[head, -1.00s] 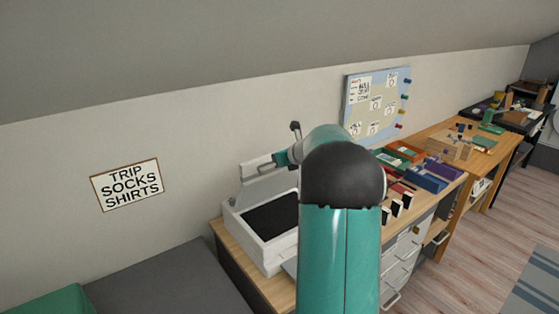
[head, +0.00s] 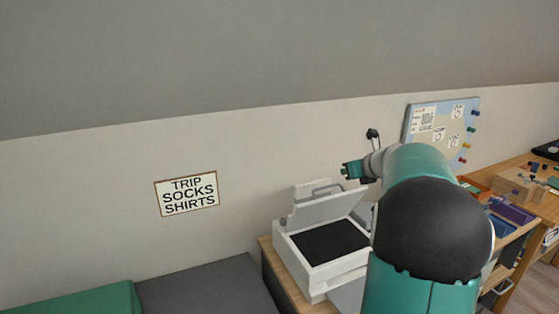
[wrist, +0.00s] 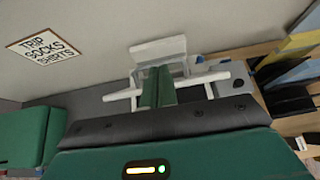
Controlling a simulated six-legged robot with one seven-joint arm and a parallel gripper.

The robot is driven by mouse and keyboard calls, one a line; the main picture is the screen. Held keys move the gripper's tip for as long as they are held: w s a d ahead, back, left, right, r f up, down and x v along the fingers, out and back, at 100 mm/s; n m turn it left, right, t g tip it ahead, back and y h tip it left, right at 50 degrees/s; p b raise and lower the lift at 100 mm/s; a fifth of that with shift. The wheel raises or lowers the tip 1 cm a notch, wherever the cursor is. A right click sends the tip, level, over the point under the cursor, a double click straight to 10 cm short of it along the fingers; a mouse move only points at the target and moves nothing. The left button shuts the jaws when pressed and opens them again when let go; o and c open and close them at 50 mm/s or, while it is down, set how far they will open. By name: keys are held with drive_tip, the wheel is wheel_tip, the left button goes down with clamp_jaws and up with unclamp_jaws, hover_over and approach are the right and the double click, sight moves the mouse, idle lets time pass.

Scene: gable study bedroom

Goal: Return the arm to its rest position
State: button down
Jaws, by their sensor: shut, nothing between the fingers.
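My gripper (head: 352,170) shows in the head view at the end of my teal arm, its small dark green fingers pointing left. In the wrist view the two green fingers (wrist: 157,90) lie side by side, shut with nothing between them. In the head view they appear above and right of the raised lid of a white box (head: 291,262); the gripper looks clear of it. My large arm joint and teal link cover the right middle of the head view and hide part of the desk.
The open white box has a dark inside and stands on a wooden desk (head: 268,256). A "TRIP SOCKS SHIRTS" sign (head: 187,193) hangs on the wall. A pinboard (head: 440,135) hangs behind my arm. A grey and green bed (head: 200,285) lies lower left. The sloped ceiling is above.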

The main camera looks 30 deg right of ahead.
drive_tip(key=shift+a, duration=0.1)
drive_tip(key=s+a+r+n+g+y, duration=0.15)
drive_tip(key=s+a+n, duration=0.25)
drive_tip(key=a+n, duration=0.8)
drive_tip(key=s+a+n+g+y, duration=0.2)
drive_tip(key=s+a+n, duration=0.3)
drive_tip(key=a, duration=1.3)
drive_tip(key=s+a+f+n+g+h, duration=0.1)
drive_tip(key=s+a+f+n, duration=0.2)
drive_tip(key=s+a+n, duration=0.3)
drive_tip(key=s+a+f+n+g+h, duration=0.1)
drive_tip(key=s+a+f+n, duration=0.3)
drive_tip(key=s+n, duration=0.6)
drive_tip(key=a+n, duration=0.2)
drive_tip(key=n, duration=0.2)
drive_tip(key=shift+s+f+g, duration=0.2)
drive_tip(key=shift+s+g, duration=0.05)
drive_tip(key=shift+g, duration=0.1)
